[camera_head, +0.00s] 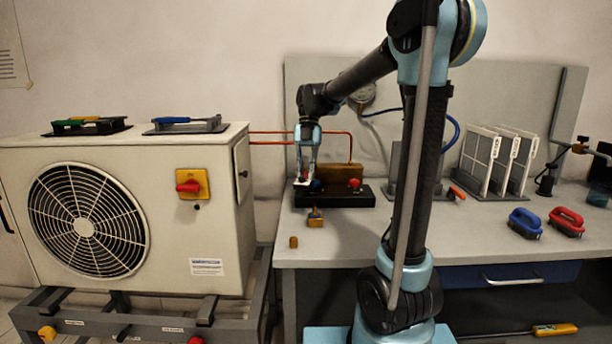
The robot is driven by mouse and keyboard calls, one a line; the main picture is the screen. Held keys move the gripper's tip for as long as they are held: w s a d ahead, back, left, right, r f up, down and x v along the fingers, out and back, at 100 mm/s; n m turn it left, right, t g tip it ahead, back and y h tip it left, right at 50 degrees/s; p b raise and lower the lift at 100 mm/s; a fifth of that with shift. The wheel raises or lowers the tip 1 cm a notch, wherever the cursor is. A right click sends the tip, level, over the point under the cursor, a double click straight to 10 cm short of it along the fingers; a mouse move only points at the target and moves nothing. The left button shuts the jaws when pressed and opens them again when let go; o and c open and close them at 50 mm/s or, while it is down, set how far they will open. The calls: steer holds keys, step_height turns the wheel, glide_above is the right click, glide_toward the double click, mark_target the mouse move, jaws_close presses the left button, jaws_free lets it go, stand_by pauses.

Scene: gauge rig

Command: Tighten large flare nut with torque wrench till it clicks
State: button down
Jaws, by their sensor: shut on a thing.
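My gripper (303,181) is at the left end of a black block (340,200) with a brass-coloured body (338,172) and a red knob (355,184). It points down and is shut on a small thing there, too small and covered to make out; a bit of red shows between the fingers. A long tool with an orange handle (555,329), perhaps the torque wrench, lies low at the right, apart from my gripper. A small brass-coloured fitting (315,219) and a smaller brass piece (293,242) are at the bench's left front. I cannot tell which part is the large flare nut.
A beige outdoor unit (215,225) with a fan grille stands left of the bench (470,240). Copper-red pipes (270,143) run from it to the block. My arm hides part of the bench.

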mark_target(307, 172)
steer(key=shift+w+d, duration=0.15)
steer(key=shift+w, duration=0.7)
steer(key=shift+w+d, duration=0.2)
steer(key=shift+w, duration=0.85)
stand_by(1.1)
steer(key=c, duration=2.3)
jaws_free()
jaws_close()
steer(key=shift+a, duration=0.15)
steer(key=shift+w+a+m+y, duration=0.25)
steer(key=shift+a+m, duration=0.4)
steer(key=shift+w+a+m+y, duration=0.2)
steer(key=shift+a+m+y, duration=0.05)
steer(key=shift+a+m, duration=0.4)
steer(key=shift+w+a+m+t+y, duration=0.2)
steer(key=shift+w+a+m, duration=0.15)
steer(key=shift+a+m, duration=0.3)
steer(key=shift+w+a+m+t+y, duration=0.2)
steer(key=shift+w+a+m, duration=0.1)
steer(key=shift+a+m, duration=0.35)
steer(key=shift+s+d+n, duration=0.15)
steer(key=shift+d+n, duration=0.15)
steer(key=shift+d, duration=0.1)
